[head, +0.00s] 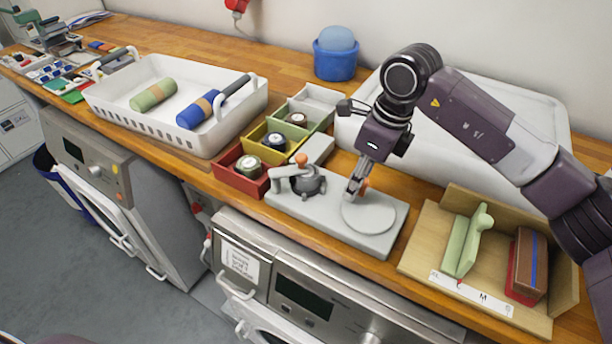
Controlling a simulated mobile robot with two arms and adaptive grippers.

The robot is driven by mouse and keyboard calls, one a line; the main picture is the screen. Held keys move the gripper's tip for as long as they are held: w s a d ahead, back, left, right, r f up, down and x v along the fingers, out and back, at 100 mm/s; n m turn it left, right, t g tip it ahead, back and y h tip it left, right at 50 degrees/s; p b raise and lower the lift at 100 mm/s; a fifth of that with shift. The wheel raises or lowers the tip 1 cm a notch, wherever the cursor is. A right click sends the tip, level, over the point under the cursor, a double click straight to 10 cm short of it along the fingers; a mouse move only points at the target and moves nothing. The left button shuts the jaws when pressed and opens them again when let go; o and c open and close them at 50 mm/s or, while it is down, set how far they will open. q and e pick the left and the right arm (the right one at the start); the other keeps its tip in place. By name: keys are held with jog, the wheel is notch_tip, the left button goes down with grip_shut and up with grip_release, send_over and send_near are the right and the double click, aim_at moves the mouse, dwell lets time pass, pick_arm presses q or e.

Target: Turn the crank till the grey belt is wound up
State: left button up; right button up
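The winder is a light grey base plate (282,207) on the wooden counter. At its left stands a dark spool (309,184) with a grey arm and an orange knob (301,159) beside it. A pale round disc (370,217) lies at its right. I cannot make out a loose length of grey belt. My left gripper is not in view.
Red, yellow and green bins with rolls, the front one red (226,178), adjoin the winder's left. A white basket (176,73) holds a green and a blue roll. A wooden sizing tray (421,246) stands at right, a large white tray (510,100) behind.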

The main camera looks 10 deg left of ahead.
jog(key=shift+s, duration=0.1)
jog(key=shift+w+a+p+v, duration=0.1)
jog(key=shift+a+p+v, duration=0.15)
jog(key=shift+p+v, duration=0.75)
jog(key=shift+w+a+p+v, duration=0.1)
jog(key=shift+a+p+v, duration=0.2)
jog(key=shift+v, duration=1.3)
jog(key=shift+w+a+p+v, duration=0.1)
jog(key=shift+a+p+v, duration=0.1)
jog(key=shift+p+v, duration=0.8)
jog(key=shift+d+r+b, duration=0.1)
jog(key=shift+r+b, duration=0.25)
jog(key=shift+r, duration=0.1)
